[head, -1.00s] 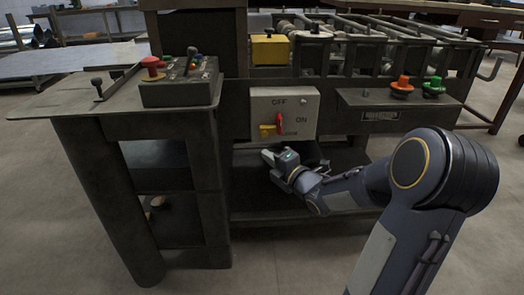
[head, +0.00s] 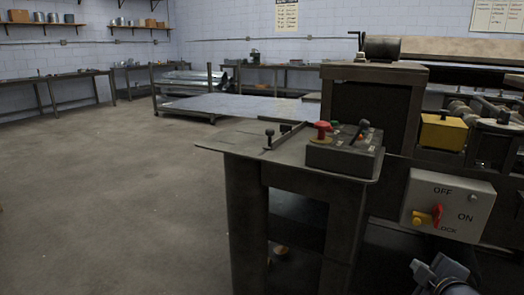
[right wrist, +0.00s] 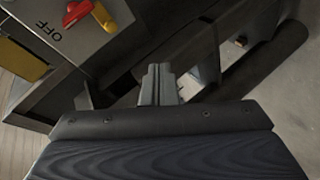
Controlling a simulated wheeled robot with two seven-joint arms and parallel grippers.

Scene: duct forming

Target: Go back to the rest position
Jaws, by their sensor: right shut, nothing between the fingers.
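My right gripper (head: 440,272) shows at the bottom right of the head view, below and apart from the switch box. In the right wrist view my right gripper (right wrist: 160,72) has its fingers together with nothing between them. The grey switch box (head: 447,205) carries the labels OFF, ON and LOCK and a red handle (head: 437,214) with a yellow part beside it. The box's red handle shows at the top left of the right wrist view (right wrist: 78,14). My left gripper is in neither view.
The dark machine table (head: 225,148) has a control box (head: 343,150) with a red button and levers. A yellow box (head: 442,131) sits on the machine at the right. A low sheet-metal cart (head: 235,107) stands behind. The floor at the left (head: 110,200) is clear.

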